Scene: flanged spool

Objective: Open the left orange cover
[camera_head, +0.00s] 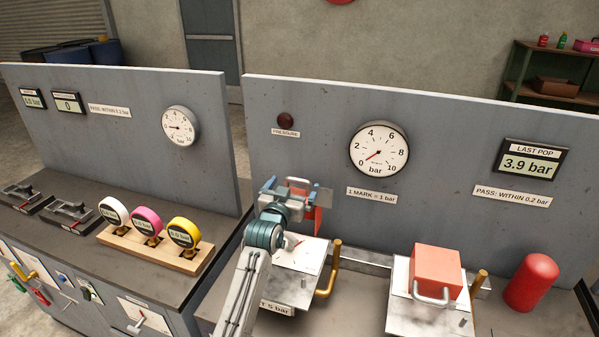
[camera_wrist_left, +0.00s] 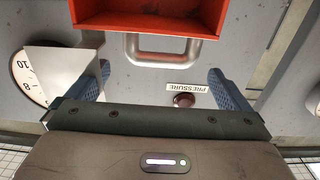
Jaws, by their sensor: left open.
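The left orange cover (camera_head: 313,222) is mostly hidden behind my left gripper in the head view. It looks tipped up over its pale base plate (camera_head: 290,289). In the left wrist view the cover (camera_wrist_left: 150,22) shows its hollow inside at the top, with its metal handle (camera_wrist_left: 163,56) just below the rim. My left gripper (camera_head: 295,190) is open in front of the cover. In the left wrist view its blue fingers (camera_wrist_left: 160,88) are wide apart, with the handle ahead of them and no contact visible. My right gripper is not in view.
The right orange cover (camera_head: 436,269) sits down on its plate with its handle at the front. A brass-coloured post (camera_head: 333,268) stands beside the left plate. A red cylinder (camera_head: 531,283) is at the right. The grey gauge panel (camera_head: 450,222) rises close behind.

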